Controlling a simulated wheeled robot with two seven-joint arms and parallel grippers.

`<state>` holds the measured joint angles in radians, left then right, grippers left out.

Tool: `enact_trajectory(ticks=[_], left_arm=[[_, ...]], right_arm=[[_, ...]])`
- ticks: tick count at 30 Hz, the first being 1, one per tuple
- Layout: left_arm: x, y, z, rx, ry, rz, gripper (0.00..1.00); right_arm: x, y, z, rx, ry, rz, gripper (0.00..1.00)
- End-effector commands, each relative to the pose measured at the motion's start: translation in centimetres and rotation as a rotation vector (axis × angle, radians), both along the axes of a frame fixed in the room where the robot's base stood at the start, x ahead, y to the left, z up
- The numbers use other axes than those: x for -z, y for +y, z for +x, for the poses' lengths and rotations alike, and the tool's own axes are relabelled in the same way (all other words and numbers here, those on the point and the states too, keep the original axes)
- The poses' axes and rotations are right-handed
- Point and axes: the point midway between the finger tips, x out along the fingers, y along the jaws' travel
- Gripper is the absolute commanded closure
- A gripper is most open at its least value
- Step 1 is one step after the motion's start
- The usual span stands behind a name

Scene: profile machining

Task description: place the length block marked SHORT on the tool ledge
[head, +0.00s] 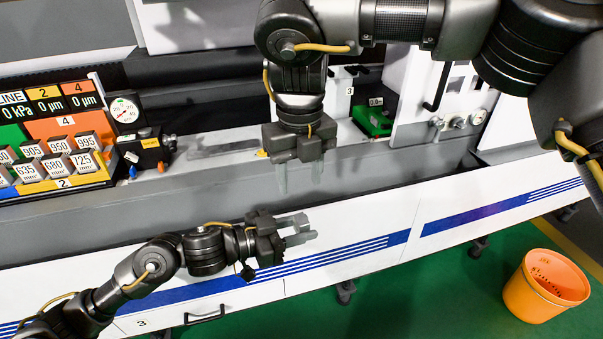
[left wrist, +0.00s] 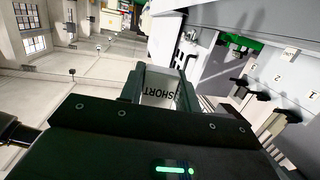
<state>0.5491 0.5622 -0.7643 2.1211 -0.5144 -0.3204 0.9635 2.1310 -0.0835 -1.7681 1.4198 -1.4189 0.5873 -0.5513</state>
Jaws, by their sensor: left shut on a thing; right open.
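The length block marked SHORT (left wrist: 158,92) is a pale block between the fingers of my left gripper (left wrist: 160,88). Its lettering faces the wrist camera. In the head view my left gripper (head: 299,230) is shut on it in front of the white machine front, and the block is mostly hidden by the fingers. My right gripper (head: 300,178) is open and empty, pointing down in front of the grey ledge (head: 375,165). This long grey ledge runs along the machine; I cannot tell which part is the tool ledge.
A rack of numbered blocks (head: 60,165), a dial gauge (head: 124,110) and a black box (head: 150,147) stand at the left. A green object (head: 373,118) lies in the machine bay. An orange bucket (head: 535,295) stands on the green floor at the lower right.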

Motion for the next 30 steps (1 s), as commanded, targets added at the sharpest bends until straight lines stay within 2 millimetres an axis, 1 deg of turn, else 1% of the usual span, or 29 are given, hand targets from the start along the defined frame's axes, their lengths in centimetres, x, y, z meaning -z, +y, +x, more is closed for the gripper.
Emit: enact_trajectory(ticks=[4,8,11,21,25,30], left_arm=[[-0.1,0.0,0.0,0.0,-0.001,-0.002,1.0],[-0.1,0.0,0.0,0.0,-0.001,-0.002,1.0],[-0.1,0.0,0.0,0.0,-0.001,-0.002,1.0],[-0.1,0.0,0.0,0.0,-0.001,-0.002,1.0],[-0.1,0.0,0.0,0.0,-0.001,-0.002,1.0],[-0.1,0.0,0.0,0.0,-0.001,-0.002,1.0]], right_arm=[[-0.1,-0.2,0.0,0.003,-0.003,-0.01,0.53],[0.7,-0.2,0.0,0.001,-0.001,-0.01,0.53],[2.0,-0.2,0.0,0.001,0.0,-0.009,0.53],[8.3,-0.2,0.0,0.0,0.001,-0.007,0.53],[10.1,-0.2,0.0,0.001,0.0,-0.007,0.53],[11.5,-0.2,0.0,0.001,-0.002,-0.007,0.53]])
